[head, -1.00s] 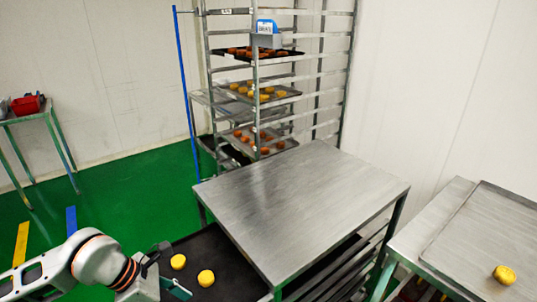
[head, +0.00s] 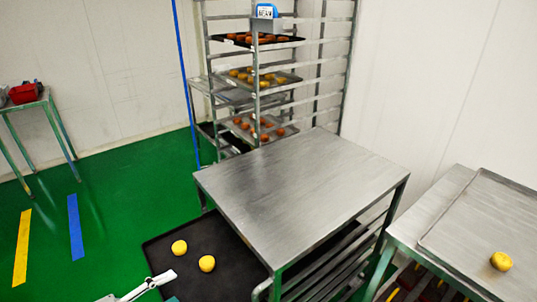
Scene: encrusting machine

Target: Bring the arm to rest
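Part of my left gripper (head: 150,286) shows at the bottom edge, low and left, over the near end of the black tray (head: 215,240). Most of it is cut off by the frame, so I cannot tell whether it is open or shut. Two yellow dough pieces (head: 179,247) lie on the black tray, beyond the gripper and apart from it. My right gripper is not in view.
A steel-topped rack table (head: 300,185) stands right of the black tray. A tall tray rack (head: 258,110) stands behind it. At right, a steel table carries a tray (head: 485,225) with one yellow piece (head: 501,261). Green floor (head: 120,220) is open at left.

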